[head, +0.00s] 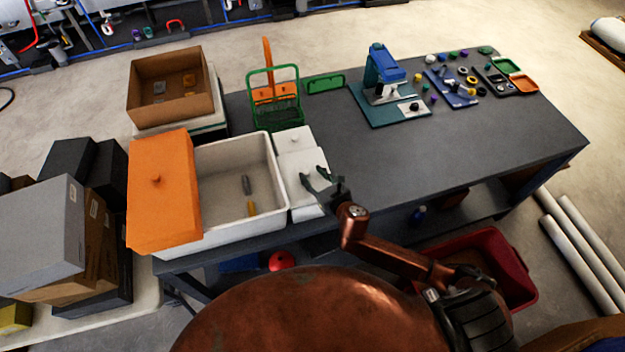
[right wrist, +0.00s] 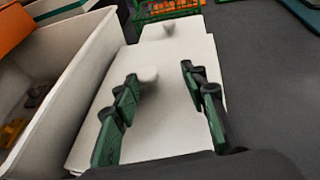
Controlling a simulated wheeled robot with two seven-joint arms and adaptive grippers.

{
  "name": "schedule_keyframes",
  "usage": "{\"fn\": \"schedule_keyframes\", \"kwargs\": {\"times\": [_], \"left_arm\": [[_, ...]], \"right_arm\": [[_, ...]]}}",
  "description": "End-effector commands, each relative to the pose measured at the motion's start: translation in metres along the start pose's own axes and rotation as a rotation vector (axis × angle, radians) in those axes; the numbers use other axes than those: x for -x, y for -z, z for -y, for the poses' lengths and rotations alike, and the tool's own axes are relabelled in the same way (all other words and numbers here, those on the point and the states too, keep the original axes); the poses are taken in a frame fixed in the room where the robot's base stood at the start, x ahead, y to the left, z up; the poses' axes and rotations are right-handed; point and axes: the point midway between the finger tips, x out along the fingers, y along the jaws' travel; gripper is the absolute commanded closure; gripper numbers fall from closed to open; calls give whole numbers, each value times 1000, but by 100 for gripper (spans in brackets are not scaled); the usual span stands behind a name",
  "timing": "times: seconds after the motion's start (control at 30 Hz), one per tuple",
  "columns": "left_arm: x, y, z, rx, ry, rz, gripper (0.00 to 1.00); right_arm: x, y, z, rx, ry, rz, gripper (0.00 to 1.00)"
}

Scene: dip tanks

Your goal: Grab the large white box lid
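A white lid-like panel (head: 310,206) with a small knob lies on the table, right of the open white box (head: 274,170). A second white knobbed piece (head: 292,137) lies just behind it; I cannot tell from size alone which is called large. My right gripper (head: 315,174) is open and empty above the nearer panel. In the right wrist view the panel (right wrist: 165,125) fills the space under my right gripper (right wrist: 160,72), and its knob (right wrist: 148,73) shows between the fingers, closer to the left one. My left gripper is out of view.
An orange knobbed lid (head: 160,200) covers the left part of the white box, which holds a grey and a yellow item. A green carrier (head: 270,118) stands behind the white pieces. The dark table (head: 440,150) is clear right of the gripper.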

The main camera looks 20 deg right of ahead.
Motion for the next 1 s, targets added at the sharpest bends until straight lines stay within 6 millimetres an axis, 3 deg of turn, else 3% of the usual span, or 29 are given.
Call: {"fn": "schedule_keyframes", "kwargs": {"times": [0.07,0.63,1.0], "left_arm": [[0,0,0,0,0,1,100],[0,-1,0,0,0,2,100],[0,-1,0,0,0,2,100]], "right_arm": [[0,0,0,0,0,0,60],[0,0,0,0,1,0,99],[1,-1,0,0,1,1,100]]}}
